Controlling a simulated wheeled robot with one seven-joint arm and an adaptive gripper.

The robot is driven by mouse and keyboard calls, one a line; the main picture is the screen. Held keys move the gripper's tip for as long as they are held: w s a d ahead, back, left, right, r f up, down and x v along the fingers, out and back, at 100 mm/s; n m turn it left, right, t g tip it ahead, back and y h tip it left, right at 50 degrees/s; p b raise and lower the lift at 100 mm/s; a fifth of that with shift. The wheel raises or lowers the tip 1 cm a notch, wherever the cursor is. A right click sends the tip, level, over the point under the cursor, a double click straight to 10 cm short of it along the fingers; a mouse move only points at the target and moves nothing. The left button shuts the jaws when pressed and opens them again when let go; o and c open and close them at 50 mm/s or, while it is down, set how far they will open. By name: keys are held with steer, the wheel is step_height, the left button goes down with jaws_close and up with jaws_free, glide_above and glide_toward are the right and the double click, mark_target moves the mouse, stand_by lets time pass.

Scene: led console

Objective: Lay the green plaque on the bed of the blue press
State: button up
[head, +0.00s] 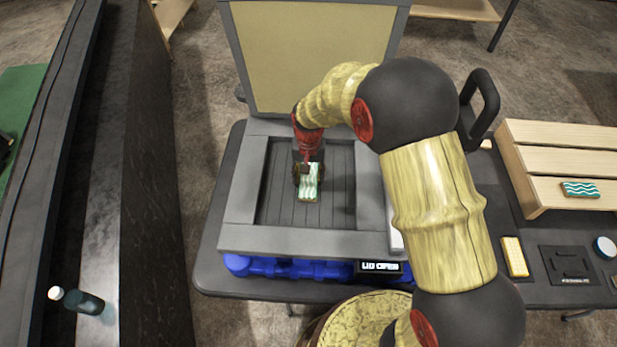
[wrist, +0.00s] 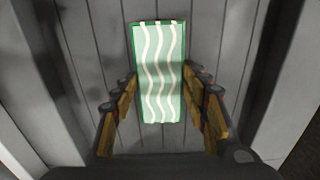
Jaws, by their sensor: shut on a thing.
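The green plaque with white wavy stripes (head: 310,184) is in my gripper (head: 306,170), over the slatted bed of the blue press. In the wrist view the plaque (wrist: 159,75) lies lengthwise between the two fingers (wrist: 162,82), which are shut on its sides. The press bed (head: 335,205) is a dark slatted recess inside a grey frame (head: 290,240), with blue parts (head: 270,266) below. The press lid (head: 310,50) stands raised at the back. I cannot tell whether the plaque touches the bed.
A similar green wavy plaque (head: 580,189) lies on the wooden slatted rack (head: 560,160) at right. A yellow block (head: 514,257) and a black square plate (head: 568,265) lie on the table. A black handle (head: 487,100) rises beside the press.

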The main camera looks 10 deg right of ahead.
steer(key=shift+f, duration=0.1)
steer(key=o, duration=1.2)
step_height(320, 180, up, 13)
steer(key=p, duration=0.2)
step_height(320, 180, up, 8)
steer(key=f+t, duration=0.1)
glide_above(309, 180)
steer(key=s+d, duration=0.3)
steer(key=s+d+r+t, duration=0.1)
steer(key=s+d+r, duration=0.1)
steer(key=s+r, duration=0.2)
steer(key=s+d+r+n+t, duration=0.1)
steer(key=s+d+r+t, duration=0.1)
steer(key=s, duration=0.9)
steer(key=s+d+r+n+t, duration=0.1)
steer(key=s+d+r, duration=0.3)
steer(key=s+r, duration=0.2)
steer(key=shift+s+r+t, duration=0.15)
steer(key=shift+s+t, duration=0.15)
steer(key=shift+s, duration=0.4)
